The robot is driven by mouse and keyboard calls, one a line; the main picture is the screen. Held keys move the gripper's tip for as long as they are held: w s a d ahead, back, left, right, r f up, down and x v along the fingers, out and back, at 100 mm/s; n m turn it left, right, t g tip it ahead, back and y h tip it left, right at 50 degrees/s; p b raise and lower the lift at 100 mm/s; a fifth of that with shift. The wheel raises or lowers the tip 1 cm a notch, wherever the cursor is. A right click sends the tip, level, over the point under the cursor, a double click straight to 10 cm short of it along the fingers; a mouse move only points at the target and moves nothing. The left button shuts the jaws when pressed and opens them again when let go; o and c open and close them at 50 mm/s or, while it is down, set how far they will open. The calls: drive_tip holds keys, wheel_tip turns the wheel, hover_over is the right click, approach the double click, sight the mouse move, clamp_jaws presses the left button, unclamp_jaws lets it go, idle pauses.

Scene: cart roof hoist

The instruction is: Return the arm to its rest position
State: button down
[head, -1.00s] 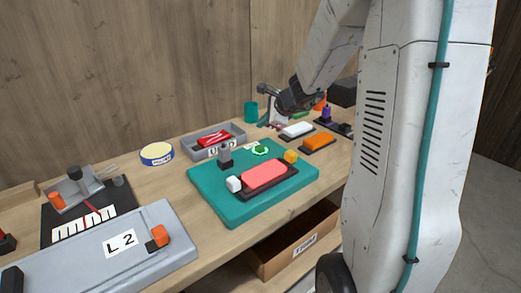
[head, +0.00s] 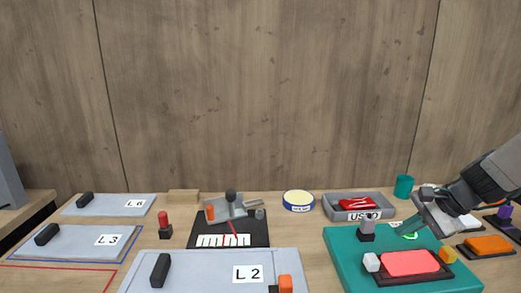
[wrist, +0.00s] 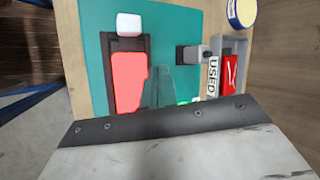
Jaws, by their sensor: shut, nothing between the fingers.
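My gripper (head: 434,212) is at the right of the head view, shut and empty, above the back right part of the teal board (head: 350,262). My forearm comes in from the right edge. In the wrist view the red pad (wrist: 128,80) and the white cube (wrist: 129,24) show beyond my pale gripper housing. The fingertips are hard to make out there.
A grey "USED" tray (head: 340,214) with a red item stands behind the board, near a teal cup (head: 403,186). An orange block (head: 487,246) lies at right. Panels L2 (head: 210,265), L3 (head: 75,243) and L6 (head: 112,204) lie left. A wooden wall stands behind.

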drive_tip(key=s+a+r+n+g+h, duration=0.1)
drive_tip(key=s+a+r+n+h, duration=0.1)
drive_tip(key=s+n, duration=0.5)
drive_tip(key=s+a+r+n+g+h, duration=0.2)
drive_tip(key=s+a+r+n, duration=0.3)
drive_tip(key=s, duration=1.1)
drive_tip(key=shift+s+a+n+h, duration=0.2)
drive_tip(key=shift+a+n+h, duration=0.4)
drive_tip(key=shift+a+n, duration=0.45)
drive_tip(key=shift+d+r, duration=0.1)
